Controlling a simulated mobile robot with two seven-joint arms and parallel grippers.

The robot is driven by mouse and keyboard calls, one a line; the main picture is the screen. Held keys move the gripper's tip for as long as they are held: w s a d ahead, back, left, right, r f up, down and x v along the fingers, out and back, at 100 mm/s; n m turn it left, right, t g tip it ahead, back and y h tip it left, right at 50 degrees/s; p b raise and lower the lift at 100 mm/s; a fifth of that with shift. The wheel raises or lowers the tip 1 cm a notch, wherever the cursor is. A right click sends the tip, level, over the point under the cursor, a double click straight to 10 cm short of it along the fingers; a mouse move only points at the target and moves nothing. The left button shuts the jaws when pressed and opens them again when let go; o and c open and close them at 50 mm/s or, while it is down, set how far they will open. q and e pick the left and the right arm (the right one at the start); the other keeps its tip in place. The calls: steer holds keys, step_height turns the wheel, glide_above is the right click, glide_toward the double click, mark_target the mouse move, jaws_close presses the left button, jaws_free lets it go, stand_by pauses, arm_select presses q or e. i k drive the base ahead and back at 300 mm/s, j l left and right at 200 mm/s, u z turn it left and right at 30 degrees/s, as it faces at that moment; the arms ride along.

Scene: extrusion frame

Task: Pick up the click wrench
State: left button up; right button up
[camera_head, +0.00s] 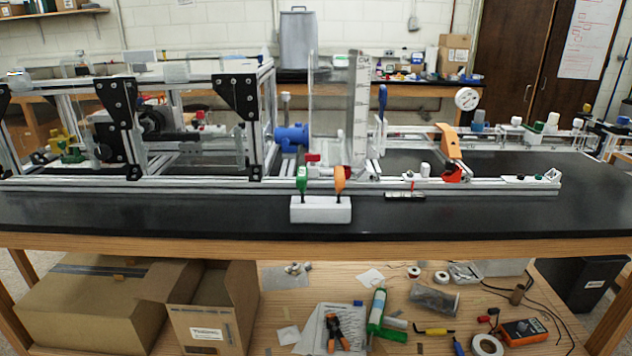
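A white holder block (321,211) sits on the black bench top near its front edge, in the middle of the view. Two tools stand upright in it: a green-handled tool (302,179) on the left and an orange-handled tool (339,178) on the right. Their dark shafts go down into the block and their lower ends are hidden. I cannot tell for certain which of them is the click wrench. Neither of my grippers is in view.
An aluminium extrusion frame (150,184) runs along the bench behind the block, with a blue cylindrical part (292,136) and a clear upright panel (335,105). A small dark metal piece (405,195) lies right of the block. The front strip of the black bench top (470,215) is mostly clear.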

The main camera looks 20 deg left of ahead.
mark_target(302, 176)
steer(key=i+j+z, duration=0.15)
steer(key=j+z, duration=0.25)
steer(key=j, duration=0.3)
steer(key=j+z, duration=0.4)
steer(key=j, duration=0.25)
